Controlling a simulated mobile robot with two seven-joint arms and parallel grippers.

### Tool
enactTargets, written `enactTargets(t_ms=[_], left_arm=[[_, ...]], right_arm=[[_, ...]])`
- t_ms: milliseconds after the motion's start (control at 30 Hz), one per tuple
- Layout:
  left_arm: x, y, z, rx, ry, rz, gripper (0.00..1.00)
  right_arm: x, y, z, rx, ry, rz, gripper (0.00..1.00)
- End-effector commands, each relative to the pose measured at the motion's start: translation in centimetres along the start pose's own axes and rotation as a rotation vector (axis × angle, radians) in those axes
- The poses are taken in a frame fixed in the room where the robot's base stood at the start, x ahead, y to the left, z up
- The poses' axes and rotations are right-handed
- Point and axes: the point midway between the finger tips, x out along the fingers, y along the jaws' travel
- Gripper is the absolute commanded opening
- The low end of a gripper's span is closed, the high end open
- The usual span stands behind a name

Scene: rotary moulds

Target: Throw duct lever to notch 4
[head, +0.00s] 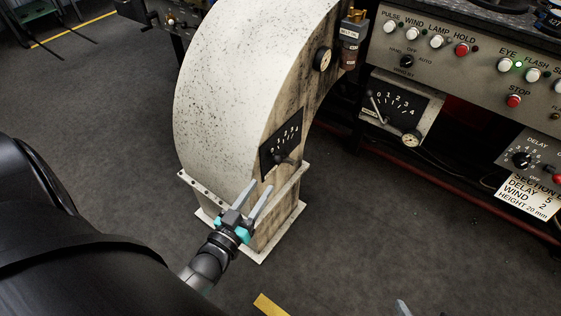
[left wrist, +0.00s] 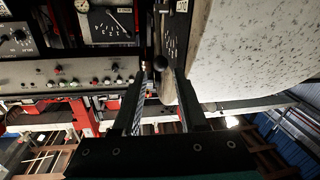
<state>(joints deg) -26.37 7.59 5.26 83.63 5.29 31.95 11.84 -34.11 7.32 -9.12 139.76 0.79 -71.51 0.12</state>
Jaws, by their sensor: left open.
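The duct (head: 245,75) is a large curved, speckled off-white casing in the middle of the head view. A black plate (head: 283,143) with a small white number scale is on its side. The dark-knobbed duct lever (head: 279,157) sticks out at the plate's lower part; I cannot tell its notch. My left gripper (head: 266,187) is open and empty, just below the plate, fingers pointing up towards the lever. In the left wrist view the lever's round black knob (left wrist: 160,62) shows just beyond the fingertips, roughly between them, apparently untouched.
A grey control panel (head: 470,60) with knobs and buttons stands at the right. A second 0-to-4 scale plate (head: 402,103) with its own lever is below it. A grey tip, possibly my right gripper (head: 402,308), shows at the bottom edge.

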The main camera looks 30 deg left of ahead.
Motion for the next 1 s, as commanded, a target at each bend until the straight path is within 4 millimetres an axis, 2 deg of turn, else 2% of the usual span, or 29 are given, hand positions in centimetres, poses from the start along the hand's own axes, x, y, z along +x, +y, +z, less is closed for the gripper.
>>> enactTargets(t_ms=[200,500,1000], left_arm=[[2.2,0.0,0.0,0.0,0.003,0.001,0.42],[4.8,0.0,0.1,0.0,0.002,0.001,0.42],[8.8,0.0,0.1,0.0,0.001,0.001,0.42]], right_arm=[[1.3,-1.4,-1.1,-0.005,0.12,-0.035,0.82],[2.3,-3.1,-2.6,-0.001,0.284,-0.083,0.82],[2.4,-5.9,-4.5,0.028,0.558,-0.161,0.82]])
